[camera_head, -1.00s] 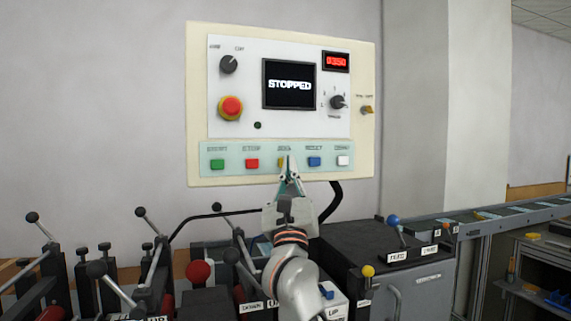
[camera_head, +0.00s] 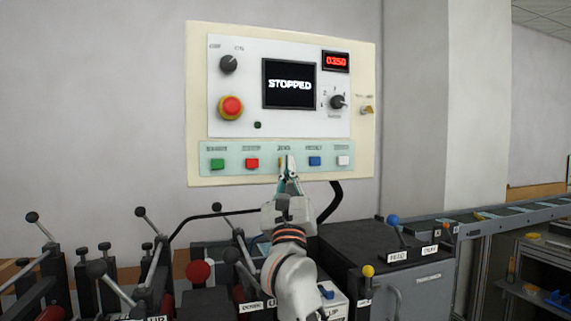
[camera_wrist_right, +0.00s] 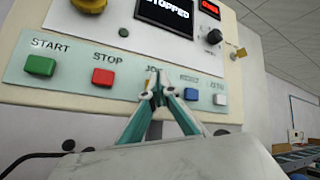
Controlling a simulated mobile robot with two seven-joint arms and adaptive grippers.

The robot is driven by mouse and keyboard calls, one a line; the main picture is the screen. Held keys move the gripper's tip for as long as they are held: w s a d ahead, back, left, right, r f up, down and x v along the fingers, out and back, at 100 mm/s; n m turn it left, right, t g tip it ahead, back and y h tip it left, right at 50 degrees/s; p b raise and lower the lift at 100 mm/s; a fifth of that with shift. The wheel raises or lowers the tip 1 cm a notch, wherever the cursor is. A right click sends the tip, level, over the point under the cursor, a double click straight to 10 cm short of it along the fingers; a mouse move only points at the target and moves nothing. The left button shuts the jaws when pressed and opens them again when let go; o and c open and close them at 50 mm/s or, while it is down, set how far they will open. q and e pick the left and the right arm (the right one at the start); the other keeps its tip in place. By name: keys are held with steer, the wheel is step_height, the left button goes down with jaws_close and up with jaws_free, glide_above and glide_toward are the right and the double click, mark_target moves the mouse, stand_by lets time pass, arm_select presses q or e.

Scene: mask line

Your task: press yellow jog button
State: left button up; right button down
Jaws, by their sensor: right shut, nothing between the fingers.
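The control panel (camera_head: 199,100) stands upright on a cream board, its screen (camera_head: 289,84) reading STOPPED. Its lower strip (camera_head: 268,171) holds a green START button (camera_head: 217,164), a red STOP button (camera_head: 252,163), a blue button (camera_head: 314,161) and a white button (camera_head: 342,160). The yellow jog button is almost wholly hidden behind my right gripper (camera_head: 289,160). My right gripper is shut and empty, its tips in front of the JOG place. In the right wrist view the tips (camera_wrist_right: 158,78) meet just under the JOG label; whether they touch the button cannot be told. My left gripper is out of view.
A red emergency stop (camera_head: 231,107) and selector knobs sit higher on the panel. Below are several levers with ball knobs, including a red knob (camera_head: 198,272) and a yellow knob (camera_head: 368,271). A conveyor (camera_head: 500,216) runs at the right.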

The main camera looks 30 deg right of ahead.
steer(key=shift+w+d, duration=0.1)
steer(key=shift+w, duration=0.4)
stand_by(0.9)
steer(key=shift+s, duration=0.1)
steer(key=shift+s+a+p, duration=0.2)
steer(key=shift+s+p, duration=0.2)
steer(key=shift+s, duration=0.4)
steer(key=s+p, duration=0.1)
steer(key=s, duration=0.1)
steer(key=s+a+p, duration=0.1)
steer(key=s, duration=0.2)
steer(key=shift+a+p, duration=0.1)
steer(key=shift+p, duration=0.25)
steer(key=shift+w, duration=0.1)
stand_by(0.3)
